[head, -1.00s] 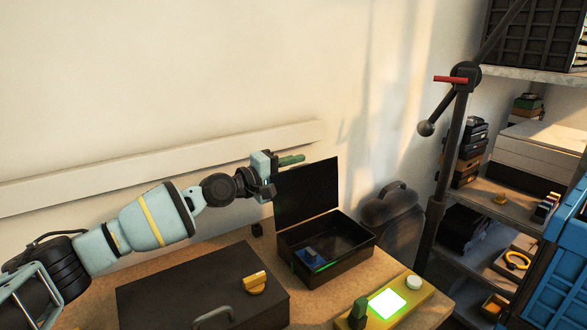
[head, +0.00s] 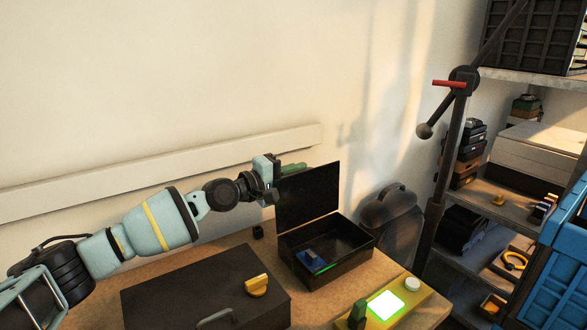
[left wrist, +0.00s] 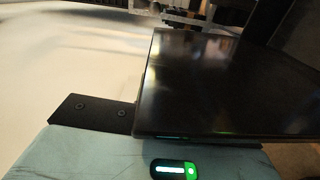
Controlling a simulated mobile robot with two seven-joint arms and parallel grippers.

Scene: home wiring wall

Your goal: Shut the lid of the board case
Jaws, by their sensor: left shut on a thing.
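The board case (head: 345,262) is a black open box on the wooden bench, with a blue piece (head: 312,257) and a thin green strip inside. Its lid (head: 308,195) stands up at the back, wide open. My left gripper (head: 280,178) is at the lid's upper left corner, shut on the lid. A green part (head: 293,168) shows along the lid's top edge there. In the left wrist view the dark lid (left wrist: 230,85) fills the right side, and a dark plate with two screws meets its left edge. My right gripper is in neither view.
A yellow panel with a lit screen (head: 386,305) is in front. A dark bag (head: 390,210) and a stand pole (head: 447,150) are to the right, before shelves.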

